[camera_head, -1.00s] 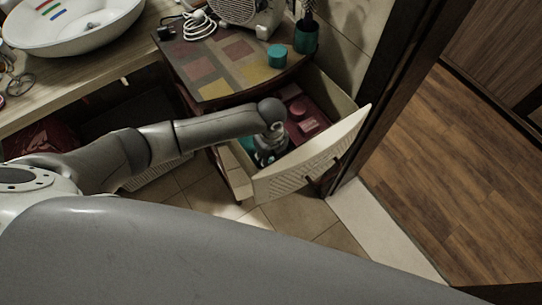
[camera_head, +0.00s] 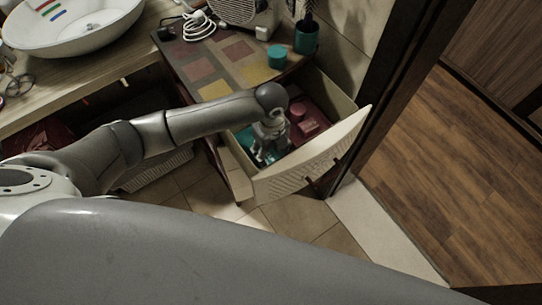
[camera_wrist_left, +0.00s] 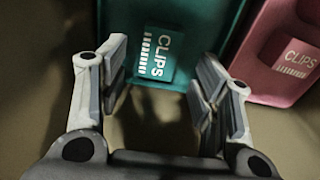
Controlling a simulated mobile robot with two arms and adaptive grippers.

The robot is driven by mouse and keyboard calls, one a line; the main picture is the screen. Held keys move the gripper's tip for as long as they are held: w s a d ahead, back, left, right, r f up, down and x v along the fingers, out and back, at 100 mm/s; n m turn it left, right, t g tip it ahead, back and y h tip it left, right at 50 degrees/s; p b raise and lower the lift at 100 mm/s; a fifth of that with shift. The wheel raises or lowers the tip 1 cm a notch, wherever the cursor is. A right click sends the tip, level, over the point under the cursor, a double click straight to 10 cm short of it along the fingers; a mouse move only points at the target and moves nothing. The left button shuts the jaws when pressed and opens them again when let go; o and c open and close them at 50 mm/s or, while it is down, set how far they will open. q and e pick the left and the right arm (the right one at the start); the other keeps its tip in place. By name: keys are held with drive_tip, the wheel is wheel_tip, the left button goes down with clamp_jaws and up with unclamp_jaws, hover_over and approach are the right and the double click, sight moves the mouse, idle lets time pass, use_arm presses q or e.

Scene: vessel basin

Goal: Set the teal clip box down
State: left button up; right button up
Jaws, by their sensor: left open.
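The teal clip box (camera_wrist_left: 190,30) lies in the open drawer, with its white "CLIPS" label facing up in the left wrist view. In the head view a bit of the teal box (camera_head: 246,138) shows beside my gripper. My left gripper (camera_head: 264,156) reaches down into the drawer. In the left wrist view the left gripper (camera_wrist_left: 162,88) is open, with a finger on either side of the box's near end and nothing clamped. A red clip box (camera_wrist_left: 288,55) lies right beside the teal one. My right gripper is not in view.
The drawer front (camera_head: 312,158) stands pulled out below a patchwork-topped cabinet (camera_head: 225,65). A teal jar (camera_head: 277,57) and a dark teal cup with a brush (camera_head: 306,38) stand on top. A white basin (camera_head: 75,25) is at upper left.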

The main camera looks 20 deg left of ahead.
sight(271, 159)
use_arm(q)
wheel_tip(271, 159, up, 7)
idle(0.3)
idle(0.4)
